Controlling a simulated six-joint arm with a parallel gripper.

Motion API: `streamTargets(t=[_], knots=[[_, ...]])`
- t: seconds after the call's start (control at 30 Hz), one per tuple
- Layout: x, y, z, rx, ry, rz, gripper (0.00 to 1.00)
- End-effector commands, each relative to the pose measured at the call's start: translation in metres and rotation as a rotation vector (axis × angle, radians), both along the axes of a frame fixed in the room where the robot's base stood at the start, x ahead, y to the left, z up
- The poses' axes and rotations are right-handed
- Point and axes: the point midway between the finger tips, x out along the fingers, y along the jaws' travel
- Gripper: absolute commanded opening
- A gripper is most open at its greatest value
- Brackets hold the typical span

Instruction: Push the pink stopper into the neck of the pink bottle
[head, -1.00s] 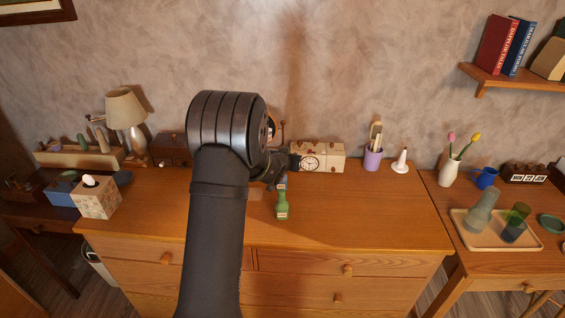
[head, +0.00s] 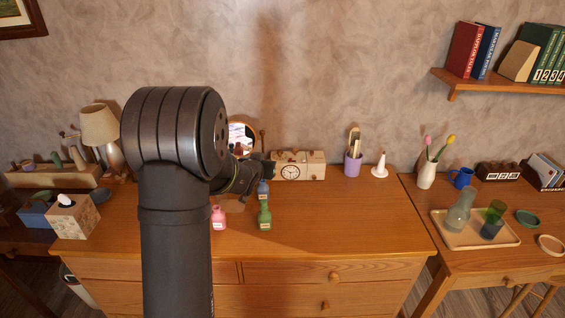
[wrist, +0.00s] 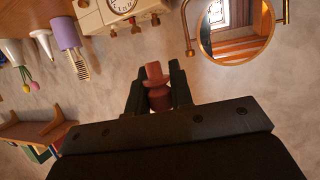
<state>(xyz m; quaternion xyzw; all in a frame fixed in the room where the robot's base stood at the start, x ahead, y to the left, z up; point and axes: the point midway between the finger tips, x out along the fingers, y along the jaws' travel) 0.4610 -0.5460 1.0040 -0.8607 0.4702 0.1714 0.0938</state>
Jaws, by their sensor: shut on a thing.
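The pink stopper (wrist: 154,76) shows reddish-pink in the wrist view, held between the two dark fingers of my gripper (wrist: 157,92). My gripper is shut on it. In the head view my gripper (head: 264,167) is a dark shape above the dresser, near the clock; the stopper cannot be made out there. The pink bottle (head: 218,218) stands upright on the dresser, just right of my arm, with a pale label. It is not seen in the wrist view. The stopper is apart from the bottle.
A green bottle (head: 264,215) and a blue bottle (head: 263,189) stand right of the pink one. Behind are a clock box (head: 300,166) and a round mirror (head: 241,138). A tissue box (head: 75,217) is at left. The dresser top (head: 340,215) is clear at right.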

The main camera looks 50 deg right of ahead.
Motion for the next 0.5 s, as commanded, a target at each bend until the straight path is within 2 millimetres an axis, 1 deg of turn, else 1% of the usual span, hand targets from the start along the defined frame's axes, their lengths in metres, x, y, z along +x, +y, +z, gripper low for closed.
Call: streamTargets(t=[0.03, 0.17, 0.2, 0.3, 0.4, 0.5], knots=[[0.012, 0.016, -0.001, 0.002, -0.001, 0.006, 0.0], [0.035, 0.057, -0.005, 0.001, 0.001, -0.001, 0.0], [0.041, 0.071, -0.007, 0.0, 0.002, -0.006, 0.0], [0.05, 0.102, -0.013, 0.001, 0.002, -0.022, 0.0], [0.055, 0.126, -0.018, 0.0, 0.003, -0.037, 0.0], [0.056, 0.142, -0.022, 0.0, 0.001, -0.052, 0.0]])
